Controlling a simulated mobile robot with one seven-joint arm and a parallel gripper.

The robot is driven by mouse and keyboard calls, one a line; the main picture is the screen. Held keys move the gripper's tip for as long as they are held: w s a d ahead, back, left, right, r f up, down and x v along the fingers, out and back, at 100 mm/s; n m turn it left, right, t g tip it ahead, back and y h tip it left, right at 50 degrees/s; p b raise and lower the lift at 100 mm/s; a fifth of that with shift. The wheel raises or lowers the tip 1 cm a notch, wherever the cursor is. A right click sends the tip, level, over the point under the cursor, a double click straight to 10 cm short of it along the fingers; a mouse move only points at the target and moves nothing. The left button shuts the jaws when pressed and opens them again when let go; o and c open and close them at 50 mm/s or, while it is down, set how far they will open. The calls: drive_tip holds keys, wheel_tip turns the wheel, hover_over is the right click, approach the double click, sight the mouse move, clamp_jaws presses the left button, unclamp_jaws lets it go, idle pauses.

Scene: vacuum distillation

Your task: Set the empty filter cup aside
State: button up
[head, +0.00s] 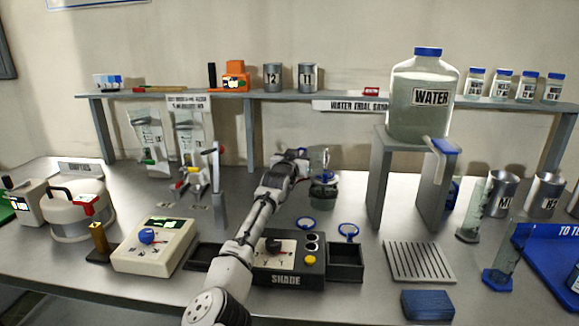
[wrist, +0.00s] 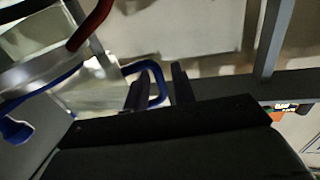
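A clear cup with blue parts (head: 322,160) sits on top of a dark greenish vessel (head: 323,195) at the middle of the table. It looks empty, though it is small in the head view. My gripper (head: 304,155) is just left of the cup, at the end of my outstretched arm. In the wrist view, my gripper's two dark fingers (wrist: 160,90) are apart. A blue loop handle (wrist: 152,66) shows at the fingers, with part of it in the gap. Clear glass (wrist: 110,95) and a blue rim show to its left. Contact with the handle cannot be told.
A grey stand with the water jar (head: 420,95) rises to the right. A slatted rack (head: 418,262) is at front right. Bare table shows between the cup and the stand.

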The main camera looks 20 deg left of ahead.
drive_tip(key=s+b, duration=0.3)
drive_tip(key=s, duration=1)
drive_tip(key=shift+d, duration=0.4)
drive_tip(key=shift+r, duration=0.1)
